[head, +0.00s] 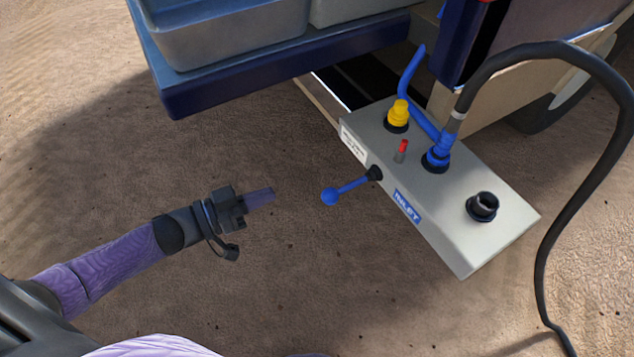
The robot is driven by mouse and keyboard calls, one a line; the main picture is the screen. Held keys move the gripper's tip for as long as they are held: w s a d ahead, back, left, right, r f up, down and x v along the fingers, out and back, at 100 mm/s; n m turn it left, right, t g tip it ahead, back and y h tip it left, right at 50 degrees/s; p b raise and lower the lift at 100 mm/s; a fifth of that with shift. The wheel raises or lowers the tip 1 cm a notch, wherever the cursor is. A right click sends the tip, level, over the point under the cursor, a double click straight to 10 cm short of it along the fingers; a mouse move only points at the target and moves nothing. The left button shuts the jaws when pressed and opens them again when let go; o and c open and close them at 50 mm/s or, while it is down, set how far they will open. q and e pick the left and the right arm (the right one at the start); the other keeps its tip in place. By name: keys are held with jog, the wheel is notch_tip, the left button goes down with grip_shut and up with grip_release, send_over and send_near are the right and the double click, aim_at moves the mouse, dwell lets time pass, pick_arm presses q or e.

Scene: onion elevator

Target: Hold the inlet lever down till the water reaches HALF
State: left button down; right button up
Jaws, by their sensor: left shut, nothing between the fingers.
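The inlet lever (350,189) is a blue rod with a ball knob at its left end. It sticks out from the near left side of a pale metal control box (470,243), beside a blue label (407,206) that seems to read INLET. My left gripper (262,197) is shut and empty, to the left of the knob and apart from it, pointing toward it. My right gripper is not in view. No water level or HALF mark can be seen in this view.
On the box stand a yellow knob (397,114), a small red-tipped switch (403,149), a blue hose fitting (437,156) and a black-rimmed port (482,206). A black hose (590,190) loops at the right. A blue-framed trailer (270,75) overhangs the top. Bare ground lies around my gripper.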

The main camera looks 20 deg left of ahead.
pick_arm(q)
jog(key=w+d+f+b, duration=0.4)
jog(key=w+d+b, duration=0.2)
jog(key=w+d, duration=0.1)
jog(key=shift+w+d+f, duration=0.2)
jog(key=shift+w+d, duration=0.05)
jog(key=shift+w, duration=0.05)
